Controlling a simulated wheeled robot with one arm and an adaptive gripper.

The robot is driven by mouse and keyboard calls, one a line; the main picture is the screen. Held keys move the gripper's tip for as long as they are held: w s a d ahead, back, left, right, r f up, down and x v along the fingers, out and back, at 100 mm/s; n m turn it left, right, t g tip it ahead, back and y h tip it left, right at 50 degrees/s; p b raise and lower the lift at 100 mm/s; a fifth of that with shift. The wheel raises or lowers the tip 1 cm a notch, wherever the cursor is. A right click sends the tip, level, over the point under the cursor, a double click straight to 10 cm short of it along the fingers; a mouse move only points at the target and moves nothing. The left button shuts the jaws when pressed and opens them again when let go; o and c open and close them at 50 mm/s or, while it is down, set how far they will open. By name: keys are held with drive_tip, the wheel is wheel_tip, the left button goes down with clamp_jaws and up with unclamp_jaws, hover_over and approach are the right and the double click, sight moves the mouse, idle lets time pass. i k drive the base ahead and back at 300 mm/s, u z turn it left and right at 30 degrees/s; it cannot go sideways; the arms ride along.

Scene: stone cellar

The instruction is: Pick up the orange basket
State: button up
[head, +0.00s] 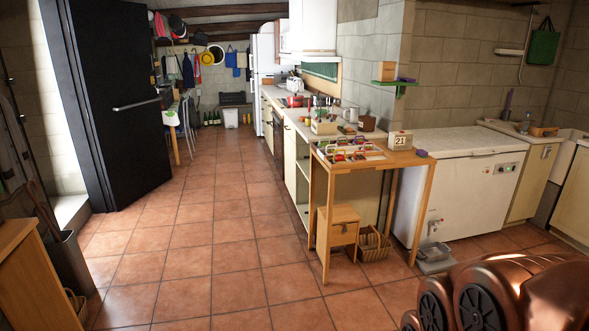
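I see no basket that is clearly orange. A brown wicker basket (374,246) stands on the tiled floor under the wooden table, to the right of a small wooden cabinet. A small orange object (543,131) lies by the sink at the far right; it is too small to tell whether it is a basket. My gripper is not in view. Only copper-coloured links of my own arm show at the bottom right, well in front of these things.
The wooden table (403,160) holds a colourful tray and a calendar block (399,140). The small wooden cabinet (338,226) is under it. A white chest freezer (458,190) stands to the right. A black door (112,95) is at left. The middle floor is clear.

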sight(356, 158)
drive_tip(key=i, duration=3.15)
drive_tip(key=u, duration=2.25)
drive_tip(key=k, duration=0.7)
drive_tip(key=z, duration=1.3)
